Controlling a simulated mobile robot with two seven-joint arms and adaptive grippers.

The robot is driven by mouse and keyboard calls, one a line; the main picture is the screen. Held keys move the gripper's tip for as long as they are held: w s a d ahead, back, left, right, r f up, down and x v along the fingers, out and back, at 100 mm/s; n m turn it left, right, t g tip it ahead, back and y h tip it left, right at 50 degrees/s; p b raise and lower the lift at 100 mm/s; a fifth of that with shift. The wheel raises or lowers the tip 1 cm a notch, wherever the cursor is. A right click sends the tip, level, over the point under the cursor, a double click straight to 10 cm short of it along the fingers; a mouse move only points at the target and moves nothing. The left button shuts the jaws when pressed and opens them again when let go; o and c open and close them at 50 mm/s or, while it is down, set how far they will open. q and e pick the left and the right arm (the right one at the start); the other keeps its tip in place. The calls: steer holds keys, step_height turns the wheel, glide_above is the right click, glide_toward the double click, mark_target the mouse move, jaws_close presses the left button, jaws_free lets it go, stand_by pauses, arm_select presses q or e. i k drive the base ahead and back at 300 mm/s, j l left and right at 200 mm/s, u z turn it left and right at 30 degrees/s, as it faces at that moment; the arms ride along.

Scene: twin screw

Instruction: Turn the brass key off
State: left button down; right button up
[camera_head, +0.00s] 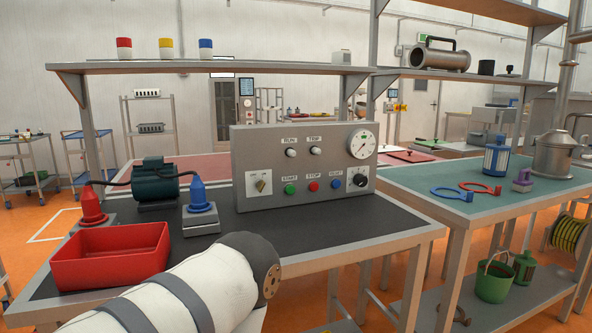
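The brass key (261,185) sits in a pale switch plate at the left of the grey control panel (330,193). The key is small and looks tilted; its exact setting is too small to read. The panel stands upright at the back of the dark worktop. Neither of my grippers is in view. A white arm link of mine with a dark end cap comes in from the bottom, in front of the table and below the panel.
The panel also bears a green button (290,189), a red button (314,186), a blue button (337,184), a black knob (360,180) and a gauge (362,144). A red tray (112,257), a motor (154,183) and a blue cone (199,196) stand to the left. The worktop before the panel is clear.

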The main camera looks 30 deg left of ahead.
mark_target(260, 184)
steer(key=i+l+u, duration=0.15)
steer(key=u, duration=0.2)
steer(key=i+l+u, duration=0.15)
steer(key=l+u, duration=0.6)
steer(key=i+j, duration=0.05)
